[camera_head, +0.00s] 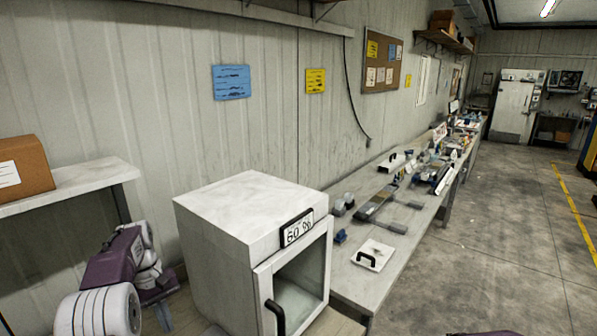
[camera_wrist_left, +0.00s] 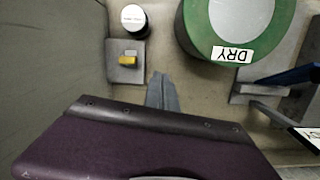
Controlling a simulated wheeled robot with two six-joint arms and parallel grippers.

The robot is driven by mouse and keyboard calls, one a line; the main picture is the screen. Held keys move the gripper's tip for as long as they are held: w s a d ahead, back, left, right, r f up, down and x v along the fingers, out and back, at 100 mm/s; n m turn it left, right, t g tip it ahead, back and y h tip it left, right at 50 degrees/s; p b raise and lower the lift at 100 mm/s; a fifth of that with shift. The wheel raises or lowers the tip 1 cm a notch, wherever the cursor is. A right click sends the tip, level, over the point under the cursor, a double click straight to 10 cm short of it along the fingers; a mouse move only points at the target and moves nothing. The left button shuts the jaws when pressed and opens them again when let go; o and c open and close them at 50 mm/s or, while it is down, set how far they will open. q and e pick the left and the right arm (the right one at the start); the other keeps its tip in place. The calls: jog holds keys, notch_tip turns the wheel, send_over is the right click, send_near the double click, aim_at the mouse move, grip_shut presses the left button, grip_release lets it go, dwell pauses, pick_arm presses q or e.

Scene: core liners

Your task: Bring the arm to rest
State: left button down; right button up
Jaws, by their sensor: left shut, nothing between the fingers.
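My left arm comes in at the lower left of the head view, with a purple wrist part and white joints. Its gripper (camera_head: 163,316) points down beside the white cabinet (camera_head: 215,255), in the gap to its left. In the left wrist view the two grey fingers (camera_wrist_left: 162,92) are together, with nothing between them. They hang over a pale surface, apart from the green round container labelled DRY (camera_wrist_left: 190,30). My right gripper is not in view.
The cabinet's glass door faces right. A shelf (camera_head: 95,178) with a cardboard box (camera_head: 22,168) is at left. The wrist view shows a white-lidded jar (camera_wrist_left: 133,20) and a grey plate with a yellow block (camera_wrist_left: 128,59). A cluttered bench (camera_head: 385,255) runs back; the floor at right is clear.

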pick_arm(q)
jog(key=s+d+r+m, duration=0.35)
jog(key=s+d, duration=0.45)
jog(key=d, duration=0.5)
jog(key=s+d+f+m+t+y, duration=0.1)
jog(key=s+f+m, duration=0.3)
jog(key=s+f, duration=0.5)
jog(key=shift+s+d+f+m+t, duration=0.15)
jog(key=shift+s+d+m+t, duration=0.35)
jog(key=shift+s, duration=1.1)
